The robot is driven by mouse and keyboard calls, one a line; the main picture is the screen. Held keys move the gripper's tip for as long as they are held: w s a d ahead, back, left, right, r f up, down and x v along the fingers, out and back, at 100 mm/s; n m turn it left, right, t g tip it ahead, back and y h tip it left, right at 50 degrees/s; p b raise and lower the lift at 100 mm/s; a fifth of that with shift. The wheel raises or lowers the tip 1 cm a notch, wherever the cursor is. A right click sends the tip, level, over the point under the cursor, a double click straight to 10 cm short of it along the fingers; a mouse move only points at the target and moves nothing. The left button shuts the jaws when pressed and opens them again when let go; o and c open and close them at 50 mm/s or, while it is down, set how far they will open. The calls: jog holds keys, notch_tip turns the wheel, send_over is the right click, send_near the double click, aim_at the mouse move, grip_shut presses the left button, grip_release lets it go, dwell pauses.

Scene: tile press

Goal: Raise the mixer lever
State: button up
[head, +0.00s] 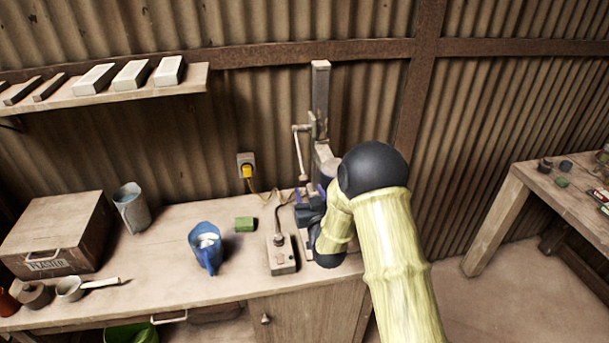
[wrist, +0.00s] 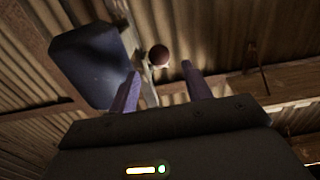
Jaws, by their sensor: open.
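The mixer (head: 320,92) is a tall post standing at the back of the bench against the wall. Its lever (head: 298,152) is a thin pale rod hanging down on the left side of the post, with a small dark knob at its lower end. In the wrist view a round reddish-brown knob (wrist: 158,55) appears between and beyond my two purple fingers. My gripper (wrist: 160,72) is open, and I see no contact with the knob. In the head view my gripper (head: 303,192) is just below the lever's end, partly hidden by my arm.
A dark blue-grey block (wrist: 92,65) is close to the left finger in the wrist view. A shelf (head: 150,88) hangs at upper left.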

aim_at(306, 182)
jog(key=shift+p+x, duration=1.15)
jog(key=shift+x, duration=2.4)
jog(key=shift+c, duration=0.2)
grip_shut()
